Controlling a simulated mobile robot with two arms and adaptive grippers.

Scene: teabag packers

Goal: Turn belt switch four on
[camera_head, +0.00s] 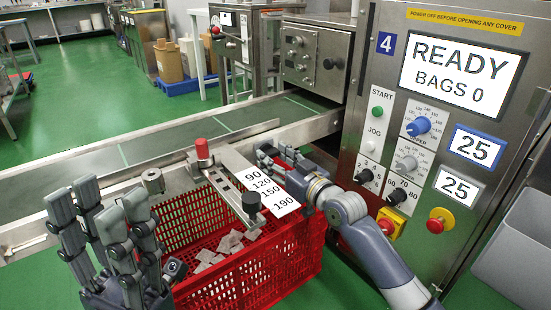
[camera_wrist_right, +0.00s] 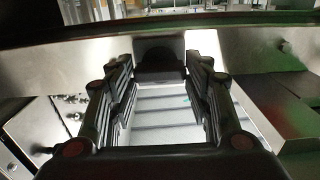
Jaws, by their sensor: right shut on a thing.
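The machine with the blue 4 plate (camera_head: 386,43) stands at the right in the head view, its screen (camera_head: 461,73) reading READY, BAGS 0. My right gripper (camera_head: 272,158) is at the metal rail along the belt's near edge, left of the machine panel. In the right wrist view its fingers close around a dark knob (camera_wrist_right: 160,62) on the metal rail; the gripper is shut on it. Its fingers hide the knob in the head view, and its setting cannot be read. My left gripper (camera_head: 112,212) is open and empty, low at the left, fingers pointing up.
A red crate (camera_head: 262,278) with several teabags stands below the rail. A scale plate (camera_head: 262,185), a red-topped post (camera_head: 202,150) and a black knob (camera_head: 251,203) sit close to my right gripper. A red emergency button (camera_head: 437,222) is on the panel.

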